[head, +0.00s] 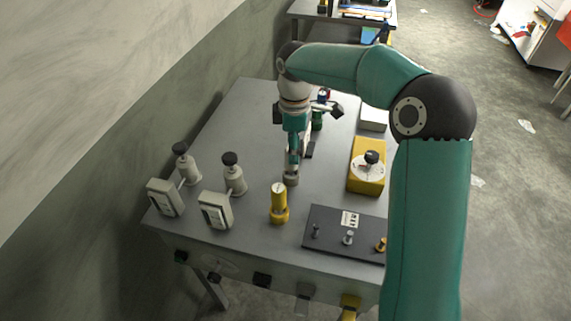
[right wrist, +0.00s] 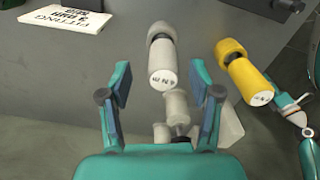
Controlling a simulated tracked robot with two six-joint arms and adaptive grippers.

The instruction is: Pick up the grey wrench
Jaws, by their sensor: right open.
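The grey wrench (head: 291,179) stands on the table just behind the yellow wrench (head: 279,204). In the right wrist view the grey wrench (right wrist: 162,58) shows its pale, marked handle end, with a dark band further along. My right gripper (head: 293,158) reaches down over the grey wrench from behind and partly hides it. In the right wrist view my right gripper (right wrist: 160,82) is open, its fingers apart on either side of the handle end in the picture and not touching it. The yellow wrench also shows there (right wrist: 242,70), right of the fingers.
Two gauges (head: 165,198) (head: 215,210) with black-knobbed stands are at the left. A dark board (head: 330,244) with pegs lies at the front right, a yellow box (head: 362,186) behind it. A white lettered plate (right wrist: 62,20) shows in the wrist view. The table's back left is clear.

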